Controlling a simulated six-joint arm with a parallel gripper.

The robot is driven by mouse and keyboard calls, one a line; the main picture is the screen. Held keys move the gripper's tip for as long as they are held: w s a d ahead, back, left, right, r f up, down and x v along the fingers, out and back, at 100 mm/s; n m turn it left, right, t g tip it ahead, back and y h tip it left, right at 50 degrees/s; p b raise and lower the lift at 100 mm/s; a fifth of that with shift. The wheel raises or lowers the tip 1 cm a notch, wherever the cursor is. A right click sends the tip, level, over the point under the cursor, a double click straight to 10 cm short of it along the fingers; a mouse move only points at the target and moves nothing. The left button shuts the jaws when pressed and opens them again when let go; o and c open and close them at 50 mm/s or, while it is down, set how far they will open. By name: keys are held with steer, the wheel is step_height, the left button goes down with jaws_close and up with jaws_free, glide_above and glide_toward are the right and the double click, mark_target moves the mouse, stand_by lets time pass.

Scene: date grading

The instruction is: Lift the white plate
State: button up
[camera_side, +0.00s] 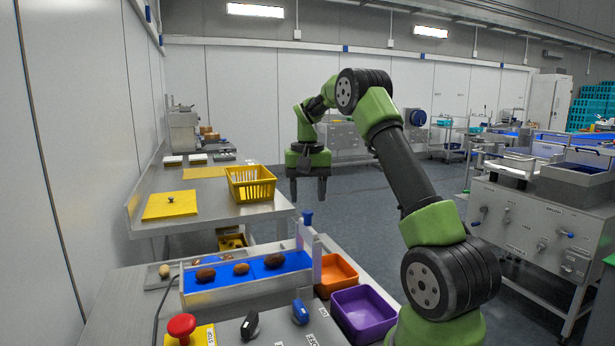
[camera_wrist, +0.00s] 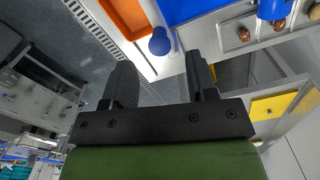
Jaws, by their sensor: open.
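A pale upright plate (camera_side: 316,262) stands at the right end of the blue belt in the side view, with a blue knob (camera_side: 307,218) on top. The knob also shows in the wrist view (camera_wrist: 160,41), beyond the gap between the fingers. My gripper (camera_side: 308,192) points down, open and empty, above the knob and apart from it. Its two dark fingers also show in the wrist view (camera_wrist: 160,78). The lower part of the plate is partly hidden by the belt's frame.
Several brown dates lie on the blue belt (camera_side: 256,266). An orange bin (camera_side: 338,272) and a purple bin (camera_side: 364,312) sit right of it. A red button (camera_side: 181,326) stands in front. A yellow basket (camera_side: 250,184) sits on the back table (camera_side: 215,207).

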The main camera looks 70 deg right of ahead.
mark_target(306, 212)
step_height(306, 212, up, 6)
steer(key=shift+f, duration=0.2)
stand_by(0.4)
steer(key=s+a+r+n+t, duration=0.1)
steer(key=a+r+n+t, duration=0.15)
steer(key=a, duration=0.55)
steer(key=s+a+r+n+t, duration=0.15)
steer(key=a+r, duration=0.25)
steer(key=a, duration=0.5)
steer(key=s+a+f+n+t+y, duration=0.2)
steer(key=s+a+f+n+t, duration=0.1)
steer(key=s+a, duration=0.7)
steer(key=shift+s+a+f+n, duration=0.3)
steer(key=shift+a+f+n, duration=0.15)
steer(key=shift+a, duration=0.7)
